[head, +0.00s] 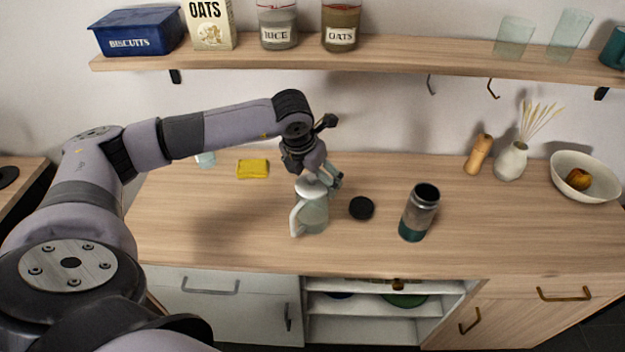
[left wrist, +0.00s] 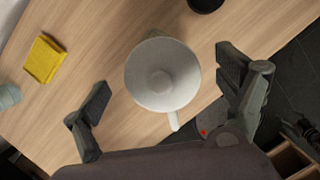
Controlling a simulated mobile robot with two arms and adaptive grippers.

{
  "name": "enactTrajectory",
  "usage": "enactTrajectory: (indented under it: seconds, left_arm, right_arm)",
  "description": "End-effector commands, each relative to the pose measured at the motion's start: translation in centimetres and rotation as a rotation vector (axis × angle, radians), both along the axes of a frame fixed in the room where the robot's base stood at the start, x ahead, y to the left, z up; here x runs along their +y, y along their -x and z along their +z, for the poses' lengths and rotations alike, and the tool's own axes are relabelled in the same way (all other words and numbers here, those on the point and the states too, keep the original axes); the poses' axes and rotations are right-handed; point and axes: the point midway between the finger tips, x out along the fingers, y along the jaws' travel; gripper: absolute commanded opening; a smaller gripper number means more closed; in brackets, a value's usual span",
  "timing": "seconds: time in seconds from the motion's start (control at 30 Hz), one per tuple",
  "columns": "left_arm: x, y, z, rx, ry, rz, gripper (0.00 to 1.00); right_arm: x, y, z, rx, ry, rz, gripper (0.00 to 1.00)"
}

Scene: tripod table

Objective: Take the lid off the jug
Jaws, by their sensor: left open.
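The jug (head: 313,214) is pale and see-through with a white handle at its left. It stands upright on the wooden counter. Its white round lid (head: 309,188) is on top; in the left wrist view the lid (left wrist: 162,62) is seen from above with a round knob in its middle. My left gripper (head: 322,181) is just above the jug, pointing down. It is open, and in the left wrist view its fingers (left wrist: 165,88) are apart on either side of the lid, with a gap visible at each side. My right gripper does not show.
A black disc (head: 361,208) and a steel-and-teal flask (head: 420,212) stand right of the jug. A yellow sponge (head: 252,169) lies to the left. A shelf (head: 390,58) with jars and glasses runs above. A pepper mill, vase and bowl (head: 585,177) are at the right.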

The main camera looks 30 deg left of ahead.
Motion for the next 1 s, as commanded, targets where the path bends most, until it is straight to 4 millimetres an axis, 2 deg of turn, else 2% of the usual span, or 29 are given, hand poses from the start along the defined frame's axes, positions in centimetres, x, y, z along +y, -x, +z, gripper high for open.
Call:
enactTrajectory:
  seconds: [0.23, 0.83, 1.0]
  left_arm:
    - [0.00, -0.06, -0.12, -0.001, 0.000, 0.000, 0.90]
    - [0.01, -0.05, -0.07, -0.001, 0.000, 0.000, 0.50]
    - [0.01, -0.05, -0.06, -0.001, 0.000, 0.000, 0.49]
  right_arm:
    - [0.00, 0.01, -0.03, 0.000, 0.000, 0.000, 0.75]
    - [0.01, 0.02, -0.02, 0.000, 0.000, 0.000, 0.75]
    - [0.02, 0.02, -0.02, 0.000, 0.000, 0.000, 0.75]
